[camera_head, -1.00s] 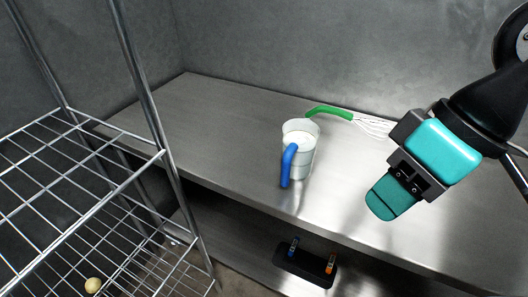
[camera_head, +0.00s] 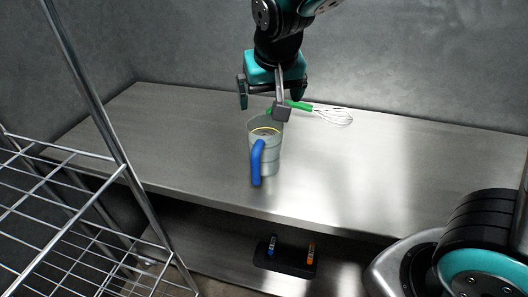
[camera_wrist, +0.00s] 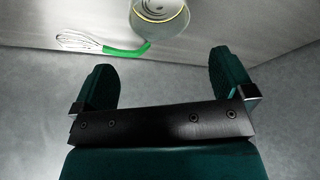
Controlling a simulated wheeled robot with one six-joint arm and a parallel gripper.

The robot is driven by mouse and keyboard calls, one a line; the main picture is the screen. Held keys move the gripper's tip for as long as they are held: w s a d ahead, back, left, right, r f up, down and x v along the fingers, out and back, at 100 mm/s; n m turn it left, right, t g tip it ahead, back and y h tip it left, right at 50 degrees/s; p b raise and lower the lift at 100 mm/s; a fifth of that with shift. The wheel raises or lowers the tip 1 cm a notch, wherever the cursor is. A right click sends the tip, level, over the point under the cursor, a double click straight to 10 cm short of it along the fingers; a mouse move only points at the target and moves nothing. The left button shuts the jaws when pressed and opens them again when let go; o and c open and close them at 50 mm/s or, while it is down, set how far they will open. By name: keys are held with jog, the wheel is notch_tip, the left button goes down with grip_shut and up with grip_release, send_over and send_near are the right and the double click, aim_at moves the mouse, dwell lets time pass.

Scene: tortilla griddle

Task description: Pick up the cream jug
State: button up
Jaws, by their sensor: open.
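The cream jug (camera_head: 267,153) is a pale, translucent cup with a blue handle (camera_head: 257,162) facing the front of the steel table. It stands upright near the table's front edge. Its lower part is pale and a yellow line shows near its rim. In the wrist view the jug (camera_wrist: 160,14) is at the top edge, partly cut off, with its handle out of sight. My gripper (camera_head: 271,98) is above and just behind the jug, with fingers spread and empty. In the wrist view my gripper's two fingers (camera_wrist: 165,78) are wide apart, with the jug beyond them.
A whisk with a green handle (camera_head: 299,105) lies behind the jug. A wire rack (camera_head: 62,210) stands at the left front. A dark tray (camera_head: 285,262) with two markers is on the lower shelf. The steel table (camera_head: 400,165) is clear to the right.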

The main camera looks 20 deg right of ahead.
send_near(265, 131)
jog(key=s+a+f, duration=0.1)
jog(key=shift+s+f+p+x, duration=0.15)
jog(key=shift+p+x, duration=0.15)
jog(key=shift+x, duration=0.65)
jog(key=shift+s+p+x, duration=0.15)
jog(key=shift+p+x, duration=0.1)
jog(key=shift+x, duration=0.7)
jog(key=shift+s+f+p+x, duration=0.15)
jog(key=shift+p+x, duration=0.15)
jog(key=shift+x, duration=0.7)
jog(key=shift+r, duration=0.1)
jog(key=shift+c, duration=0.2)
jog(key=c, duration=1.5)
jog(key=shift+r, duration=0.2)
